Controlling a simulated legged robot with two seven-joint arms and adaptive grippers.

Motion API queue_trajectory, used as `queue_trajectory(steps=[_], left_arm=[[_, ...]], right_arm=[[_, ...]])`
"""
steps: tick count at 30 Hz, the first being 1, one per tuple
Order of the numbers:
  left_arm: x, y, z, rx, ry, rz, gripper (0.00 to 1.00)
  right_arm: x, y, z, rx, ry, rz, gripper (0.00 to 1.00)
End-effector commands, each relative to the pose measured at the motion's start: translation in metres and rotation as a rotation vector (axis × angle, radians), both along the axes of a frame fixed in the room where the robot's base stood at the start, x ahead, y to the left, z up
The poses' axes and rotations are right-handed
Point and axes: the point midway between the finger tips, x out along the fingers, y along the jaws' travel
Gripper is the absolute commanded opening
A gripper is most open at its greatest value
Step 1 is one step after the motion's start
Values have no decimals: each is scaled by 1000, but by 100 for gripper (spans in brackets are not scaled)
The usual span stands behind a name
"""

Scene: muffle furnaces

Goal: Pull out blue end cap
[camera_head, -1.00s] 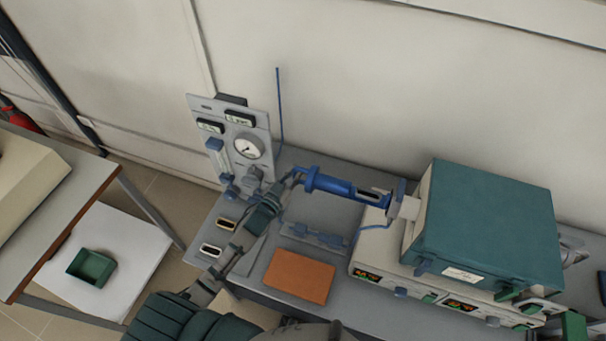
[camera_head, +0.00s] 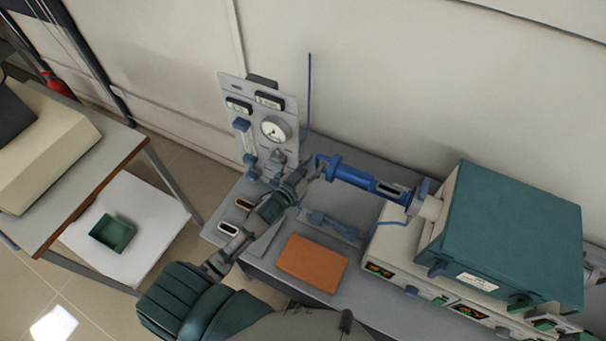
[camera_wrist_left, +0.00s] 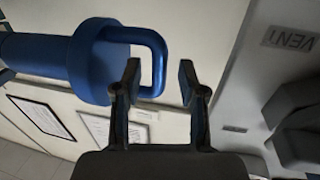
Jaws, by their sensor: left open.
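The blue end cap (camera_head: 326,167) closes the left end of a blue tube (camera_head: 362,183) that runs right into the teal furnace (camera_head: 510,230). In the left wrist view the end cap (camera_wrist_left: 92,60) has a loop handle (camera_wrist_left: 158,62) on its outer side. My left gripper (camera_head: 310,173) is open beside the cap's outer end. In the left wrist view its two fingertips (camera_wrist_left: 160,80) appear on either side of the handle's outer bar, with a gap to the right finger. I cannot tell whether the left finger touches the handle. My right gripper is not in view.
A gauge panel (camera_head: 262,128) with a thin blue upright rod (camera_head: 309,95) stands close behind my left gripper. An orange block (camera_head: 312,263) lies on the grey bench in front of the tube. A green tray (camera_head: 112,233) sits on a lower white shelf (camera_head: 90,261) at left.

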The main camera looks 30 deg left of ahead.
Motion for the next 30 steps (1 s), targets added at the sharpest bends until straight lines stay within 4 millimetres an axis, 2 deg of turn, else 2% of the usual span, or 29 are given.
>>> queue_trajectory(steps=[6, 12, 18, 30], left_arm=[[-50, 10, -2, 1, 6, 0, 41], [-84, 17, -2, 0, 5, 0, 41], [-97, 20, -2, 1, 3, 0, 41], [-97, 20, -1, 0, 2, 0, 41]], right_arm=[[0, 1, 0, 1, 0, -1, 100], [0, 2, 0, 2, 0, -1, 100], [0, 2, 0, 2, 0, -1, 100], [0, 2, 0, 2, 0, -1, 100]])
